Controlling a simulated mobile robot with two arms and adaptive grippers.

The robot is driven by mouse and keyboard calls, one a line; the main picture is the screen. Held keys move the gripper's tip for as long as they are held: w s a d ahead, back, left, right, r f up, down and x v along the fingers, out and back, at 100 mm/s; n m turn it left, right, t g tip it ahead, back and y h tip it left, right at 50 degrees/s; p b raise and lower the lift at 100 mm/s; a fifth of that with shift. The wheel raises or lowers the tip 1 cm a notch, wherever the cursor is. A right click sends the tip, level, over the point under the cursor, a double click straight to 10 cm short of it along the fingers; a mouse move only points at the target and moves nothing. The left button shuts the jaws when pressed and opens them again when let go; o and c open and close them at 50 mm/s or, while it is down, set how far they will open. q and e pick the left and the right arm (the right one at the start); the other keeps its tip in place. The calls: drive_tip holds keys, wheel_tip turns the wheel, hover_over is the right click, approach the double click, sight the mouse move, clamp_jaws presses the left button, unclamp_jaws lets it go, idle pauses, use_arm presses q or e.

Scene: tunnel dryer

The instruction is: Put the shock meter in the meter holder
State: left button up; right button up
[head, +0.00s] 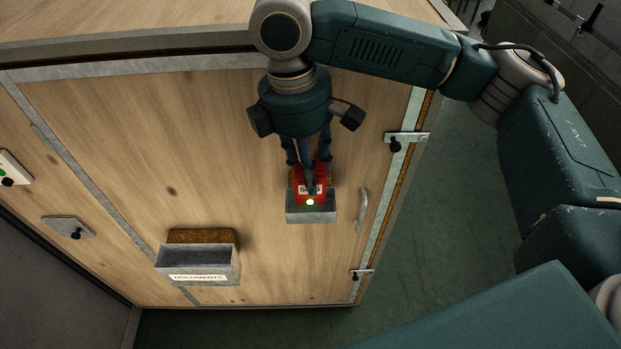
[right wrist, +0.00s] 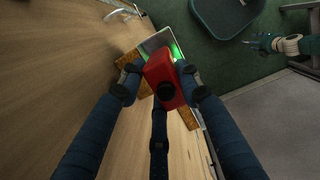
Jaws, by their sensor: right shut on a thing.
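The red shock meter (head: 310,188) has a pale label and a lit green lamp. My right gripper (head: 311,180) is shut on it from above, and the fingers also flank the meter (right wrist: 163,78) in the right wrist view. The meter holder (head: 311,214) is a grey metal box with a brown back board on the wooden door. The meter is at the holder's mouth; how deep it sits is unclear. Green light falls on the holder (right wrist: 156,43) in the right wrist view. My left gripper (right wrist: 264,42) seems to show small at the right there; its fingers are unclear.
A grey documents box (head: 197,266) with a cork-like back hangs lower left on the door. A door handle (head: 362,210) is close right of the holder. Latches (head: 405,138) line the door's right edge. Green floor (head: 440,210) is open to the right.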

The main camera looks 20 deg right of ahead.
sight(301, 197)
wheel_tip(301, 197, down, 4)
drive_tip(key=shift+r+p, duration=0.2)
drive_tip(key=shift+p, duration=0.15)
use_arm(q)
drive_tip(key=shift+s+a+r, duration=0.1)
drive_tip(key=shift+s+r, duration=0.05)
drive_tip(key=shift+s, duration=0.5)
drive_tip(key=shift+s+r, duration=0.1)
drive_tip(key=shift+s, duration=0.5)
drive_tip(key=shift+r, duration=0.1)
use_arm(e)
drive_tip(key=shift+f, duration=0.1)
drive_tip(key=o, duration=1.3)
use_arm(q)
drive_tip(key=shift+w, duration=0.25)
